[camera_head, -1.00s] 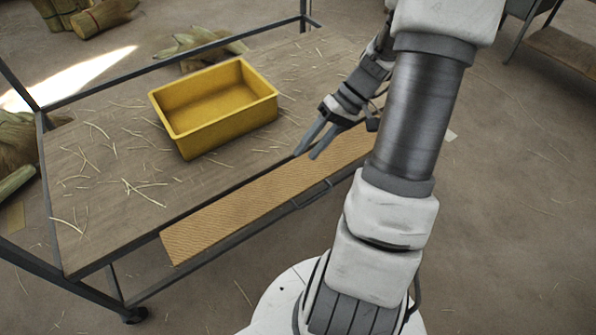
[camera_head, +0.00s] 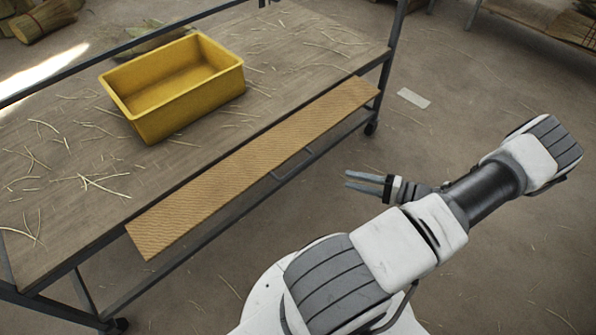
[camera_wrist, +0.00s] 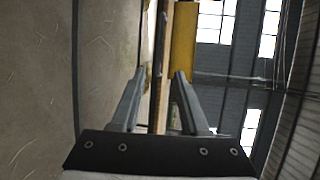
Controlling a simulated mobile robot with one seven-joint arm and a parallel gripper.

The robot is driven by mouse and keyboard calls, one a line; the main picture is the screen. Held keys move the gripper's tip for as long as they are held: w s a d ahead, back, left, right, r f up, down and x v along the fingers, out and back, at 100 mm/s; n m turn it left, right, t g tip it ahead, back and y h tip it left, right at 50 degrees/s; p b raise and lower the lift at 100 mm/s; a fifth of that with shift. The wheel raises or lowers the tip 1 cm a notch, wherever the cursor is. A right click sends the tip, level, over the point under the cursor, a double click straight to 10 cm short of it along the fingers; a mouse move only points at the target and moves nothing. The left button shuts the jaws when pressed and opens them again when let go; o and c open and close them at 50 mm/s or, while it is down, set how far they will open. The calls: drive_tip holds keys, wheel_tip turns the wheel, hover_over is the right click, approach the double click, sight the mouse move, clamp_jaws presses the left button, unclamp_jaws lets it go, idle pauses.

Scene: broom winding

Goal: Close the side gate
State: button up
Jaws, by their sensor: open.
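The side gate (camera_head: 215,190) is a long tan woven panel along the near long side of the cart. It sticks outward from the deck edge, lowered, with its woven face up. A dark bar handle (camera_head: 293,166) shows at its outer edge. My gripper (camera_head: 347,181) is open and empty, to the right of the handle and apart from it, fingers pointing left toward the gate. In the wrist view, my gripper (camera_wrist: 158,76) has its two fingers spread, with a narrow edge-on strip of the cart side seen between them; I cannot tell which part it is.
A yellow bin (camera_head: 172,118) stands on the cart's wooden deck (camera_head: 70,205) among loose straws. Dark metal posts and rails frame the deck, with casters below. The floor to the right of the cart is clear apart from a small pale flat piece (camera_head: 413,98).

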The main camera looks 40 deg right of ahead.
sight(299, 166)
drive_tip(key=b+x, duration=0.2)
drive_tip(key=x, duration=1.5)
drive_tip(key=shift+w+a+b, duration=0.1)
drive_tip(key=shift+w+b, duration=0.05)
drive_tip(key=shift+b, duration=0.25)
clamp_jaws()
idle(0.5)
